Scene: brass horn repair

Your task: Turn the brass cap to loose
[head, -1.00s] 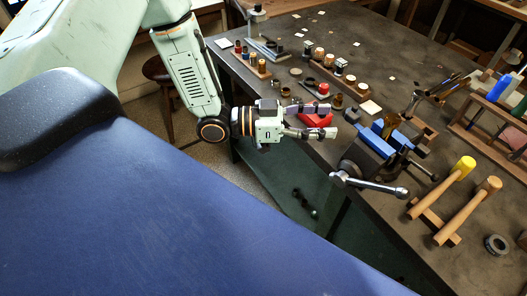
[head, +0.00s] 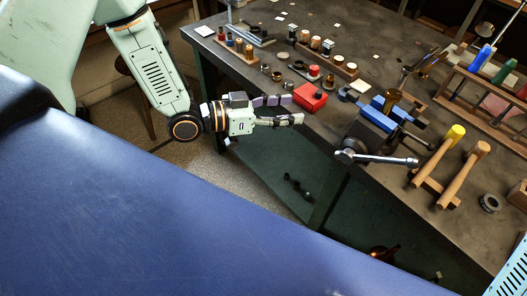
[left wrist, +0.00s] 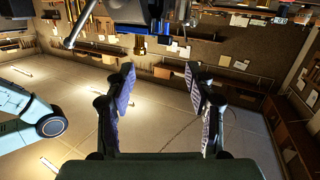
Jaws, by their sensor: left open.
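The vise handle (left wrist: 80,25) and a blue jaw (left wrist: 128,28) show at the top of that view. My right gripper is not in view.
A red box (head: 310,97) sits on the bench just beyond my left fingertips. Two mallets (head: 452,165) lie on a wooden rest right of the vise, with a dark ring (head: 490,203) beside them. Racks of small parts (head: 325,60) stand behind. Open floor (head: 190,165) lies left of the bench.

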